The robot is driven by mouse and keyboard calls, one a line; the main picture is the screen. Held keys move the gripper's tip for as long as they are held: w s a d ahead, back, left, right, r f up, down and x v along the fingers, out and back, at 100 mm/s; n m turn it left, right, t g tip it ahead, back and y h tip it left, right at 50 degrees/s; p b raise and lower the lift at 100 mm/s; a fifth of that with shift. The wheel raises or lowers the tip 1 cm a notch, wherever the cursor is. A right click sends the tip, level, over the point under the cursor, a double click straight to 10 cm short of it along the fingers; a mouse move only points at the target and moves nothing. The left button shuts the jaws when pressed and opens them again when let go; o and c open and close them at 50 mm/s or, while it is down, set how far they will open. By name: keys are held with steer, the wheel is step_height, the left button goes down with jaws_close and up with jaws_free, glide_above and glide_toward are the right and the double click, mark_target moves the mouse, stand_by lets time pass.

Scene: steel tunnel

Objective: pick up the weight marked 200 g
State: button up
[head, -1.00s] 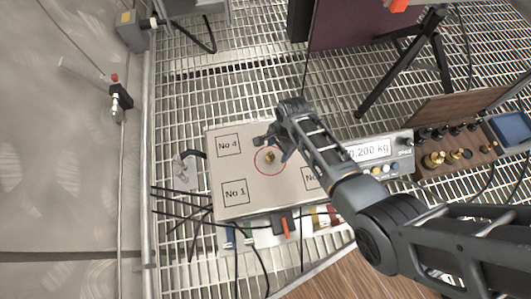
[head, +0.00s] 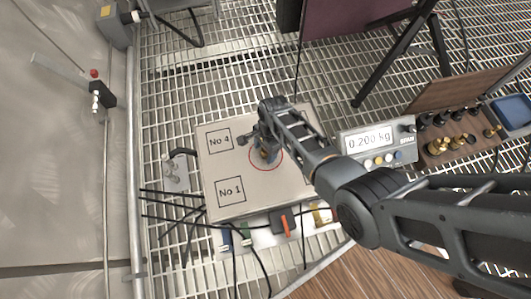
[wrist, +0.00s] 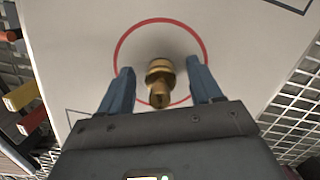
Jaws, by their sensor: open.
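A small brass weight (wrist: 160,82) stands inside the red circle on the light platform of a scale (head: 222,172). It also shows in the head view (head: 266,153), partly hidden by my gripper. No marking on the weight is readable. My gripper (wrist: 160,74) is open, with one blue finger on each side of the weight and a gap on both sides. In the head view my gripper (head: 259,143) is low over the circle. The scale's display (head: 369,140) reads 0.200 kg.
A wooden weight rack (head: 452,139) with several brass and black pieces is at the right, beside a blue tray (head: 513,110). Cables and coloured blocks lie along the platform's front edge. A black tripod (head: 405,50) stands behind. The platform around the circle is mostly clear.

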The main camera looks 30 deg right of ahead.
steer(key=shift+c, duration=0.5)
jaws_close()
steer(key=shift+r, duration=0.1)
